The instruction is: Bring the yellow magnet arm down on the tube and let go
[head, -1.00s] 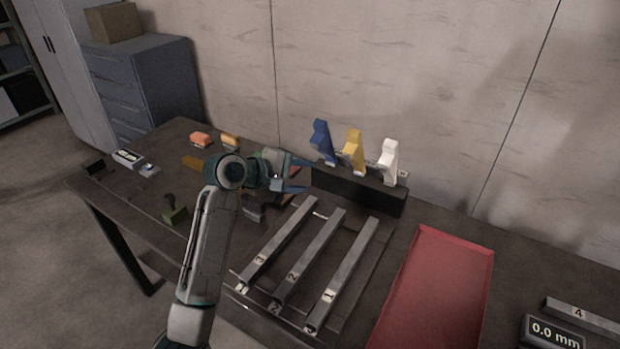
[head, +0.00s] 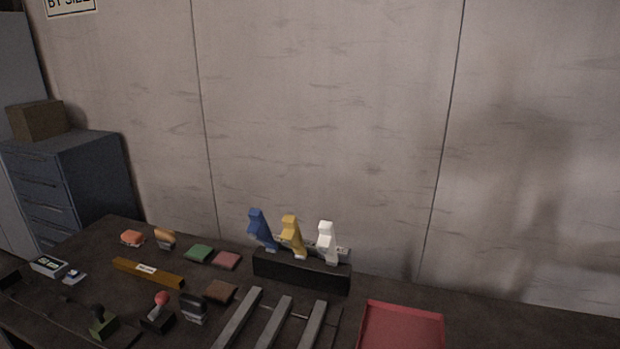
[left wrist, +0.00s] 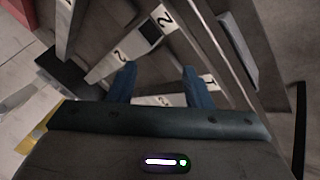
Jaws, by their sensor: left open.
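The yellow magnet arm (head: 292,238) stands raised on a black block (head: 300,272) against the wall, between a blue arm (head: 261,230) and a white arm (head: 327,243). Three grey metal tubes (head: 275,322) lie side by side in front of the block; their near ends are cut off by the head view's lower edge. My left gripper (left wrist: 159,85) shows only in the left wrist view, with its blue fingers apart and nothing seen between them. Numbered tube ends and labels (left wrist: 104,70) show past the fingers; I cannot tell how far. My right gripper is not in view.
A red tray (head: 402,325) lies right of the tubes. Left of them are a yellow bar (head: 148,273), stamps (head: 158,312), a brown pad (head: 220,291), green and red pads (head: 199,253) and small blocks (head: 132,238). The table right of the tray looks clear.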

